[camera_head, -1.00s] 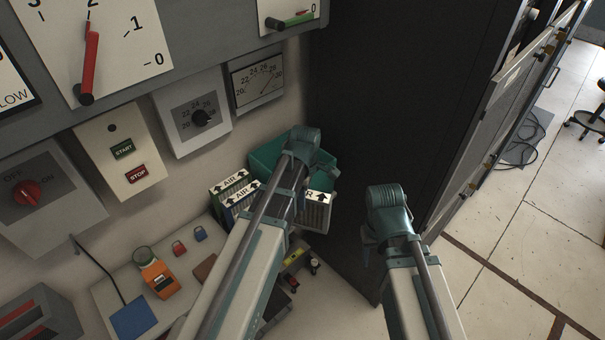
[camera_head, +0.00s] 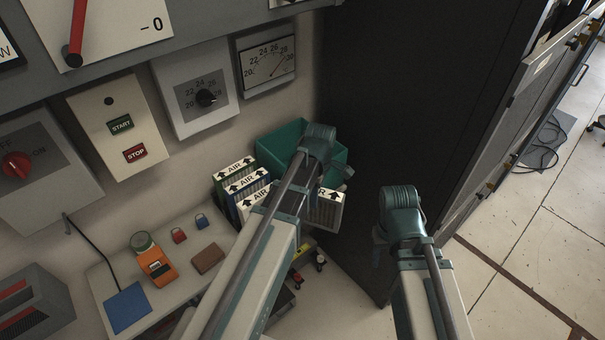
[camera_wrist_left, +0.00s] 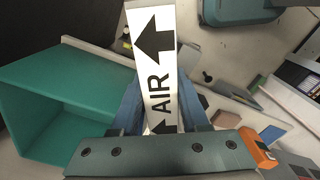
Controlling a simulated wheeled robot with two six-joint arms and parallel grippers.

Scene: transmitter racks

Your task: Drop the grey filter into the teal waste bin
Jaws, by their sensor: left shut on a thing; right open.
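The grey filter (camera_head: 326,208), with a white AIR label and an arrow on its top edge, is in my left gripper (camera_wrist_left: 160,105). In the left wrist view its label (camera_wrist_left: 155,60) stands between the two blue fingers, which are shut on it. The teal waste bin (camera_head: 275,146) is open-topped and stands behind the filter against the wall. In the left wrist view the bin (camera_wrist_left: 75,75) lies left of the filter, and the filter is outside it. My left wrist hides part of the bin in the head view. My right gripper (camera_head: 385,237) is open; its fingertips are mostly hidden.
Several other AIR filters, including a green one (camera_head: 232,172) and a blue one (camera_head: 240,187), stand in a row left of the bin. A dark cabinet (camera_head: 400,100) rises to the right. A bench (camera_head: 185,262) holds an orange meter (camera_head: 155,264) and padlocks. Open floor lies right.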

